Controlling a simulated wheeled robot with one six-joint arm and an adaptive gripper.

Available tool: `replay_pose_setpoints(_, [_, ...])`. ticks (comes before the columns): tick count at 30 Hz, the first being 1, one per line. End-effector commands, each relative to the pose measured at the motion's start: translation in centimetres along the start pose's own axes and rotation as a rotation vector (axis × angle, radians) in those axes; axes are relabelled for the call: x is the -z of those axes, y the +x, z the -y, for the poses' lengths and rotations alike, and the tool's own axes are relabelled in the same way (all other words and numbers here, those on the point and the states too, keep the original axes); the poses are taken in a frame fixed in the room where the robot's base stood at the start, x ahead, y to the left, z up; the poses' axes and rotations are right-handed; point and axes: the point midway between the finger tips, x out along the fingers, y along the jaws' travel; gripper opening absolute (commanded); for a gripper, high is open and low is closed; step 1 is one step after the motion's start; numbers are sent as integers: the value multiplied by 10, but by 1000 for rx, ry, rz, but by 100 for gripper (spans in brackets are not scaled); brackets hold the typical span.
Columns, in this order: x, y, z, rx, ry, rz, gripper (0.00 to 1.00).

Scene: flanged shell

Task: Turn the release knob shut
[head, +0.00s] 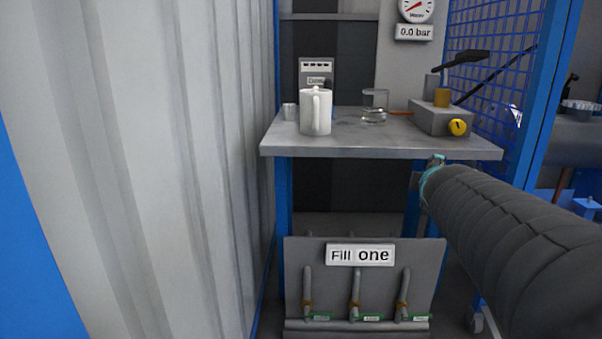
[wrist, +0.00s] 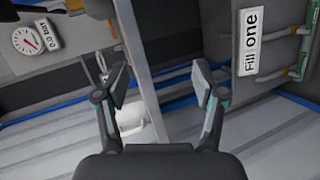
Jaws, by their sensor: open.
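The yellow round knob (head: 458,127), which I take for the release knob, sits on the front face of a grey block (head: 432,117) at the shelf's right end in the head view. Its setting is too small to read. A dark lever and a brown cylinder stand on top of the block. My gripper (wrist: 160,85) is open and empty in the wrist view, with the shelf edge showing between its fingers. In the head view my arm hides most of it, just below the shelf's right side. The knob does not show in the wrist view.
The grey shelf (head: 380,149) bears a white mug (head: 315,112) and a clear glass (head: 375,99). A gauge (head: 416,8) hangs above, reading 0.0 bar. Below is a "Fill one" panel (head: 330,283) with pipes. Blue mesh (head: 485,30) closes the right side; a corrugated wall (head: 150,150) the left.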

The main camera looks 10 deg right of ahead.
Motion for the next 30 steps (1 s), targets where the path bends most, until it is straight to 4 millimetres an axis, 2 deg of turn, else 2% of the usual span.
replay_pose_setpoints(12, [2, -3, 4, 11, 24, 1, 69])
replay_pose_setpoints(14, [4, -7, 9, 23, 51, 0, 69])
replay_pose_setpoints(16, [11, -17, 23, 62, 126, 1, 69])
replay_pose_setpoints(17, [14, -24, 32, 88, 174, 3, 69])
replay_pose_setpoints(20, [30, -56, 78, 217, 388, 20, 69])
replay_pose_setpoints(25, [54, -127, 173, 503, 760, 109, 69])
replay_pose_setpoints(28, [62, -164, 218, 650, 909, 181, 44])
replay_pose_setpoints(30, [65, -185, 241, 728, 978, 227, 42])
